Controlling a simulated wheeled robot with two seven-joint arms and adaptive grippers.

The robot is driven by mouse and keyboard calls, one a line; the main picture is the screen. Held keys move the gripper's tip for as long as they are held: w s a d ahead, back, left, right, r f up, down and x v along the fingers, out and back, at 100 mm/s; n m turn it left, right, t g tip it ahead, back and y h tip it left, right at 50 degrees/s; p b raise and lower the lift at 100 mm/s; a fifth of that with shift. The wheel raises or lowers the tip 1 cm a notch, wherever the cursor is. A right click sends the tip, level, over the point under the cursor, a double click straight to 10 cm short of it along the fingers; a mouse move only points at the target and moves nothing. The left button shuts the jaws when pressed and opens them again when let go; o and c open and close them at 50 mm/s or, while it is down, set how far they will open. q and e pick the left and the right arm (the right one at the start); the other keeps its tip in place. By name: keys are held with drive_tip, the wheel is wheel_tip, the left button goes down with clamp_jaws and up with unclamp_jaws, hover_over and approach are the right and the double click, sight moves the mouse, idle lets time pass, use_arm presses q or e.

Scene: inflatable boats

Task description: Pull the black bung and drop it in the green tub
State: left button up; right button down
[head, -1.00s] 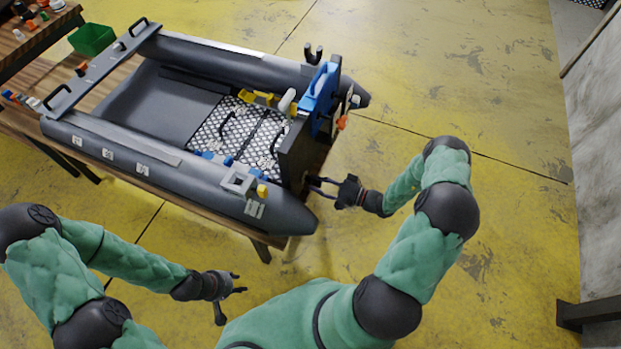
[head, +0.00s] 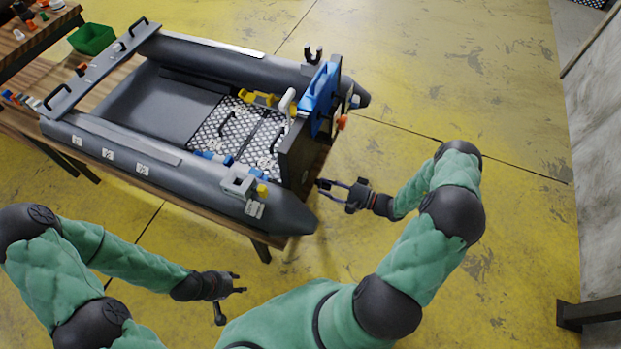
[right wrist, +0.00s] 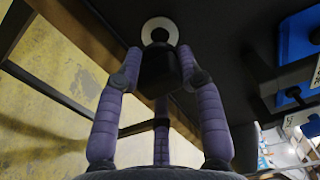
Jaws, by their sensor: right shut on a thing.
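The black bung (right wrist: 157,68) is between the fingers of my right gripper (right wrist: 157,62) in the right wrist view. A white ring (right wrist: 147,28) on the boat's dark transom shows just beyond it; the bung overlaps its lower part. In the head view my right gripper (head: 323,185) is right of the transom (head: 300,155), its fingertips close to the outer face, with a small dark thing at the tips. The green tub (head: 92,41) stands at the upper left, beyond the boat. My left gripper (head: 241,282) is open and empty, low in front of the boat.
The grey inflatable boat (head: 130,148) lies on a wooden table (head: 110,85). A blue motor bracket (head: 320,95) is on the transom above my right gripper. Small parts lie on benches at the left. Yellow floor on the right is clear.

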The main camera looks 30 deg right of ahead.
sight(331, 187)
drive_tip(key=shift+s+d, duration=0.2)
drive_tip(key=shift+s, duration=0.1)
drive_tip(key=shift+s+d, duration=0.1)
idle(0.3)
drive_tip(key=shift+v, duration=1.65)
idle(0.5)
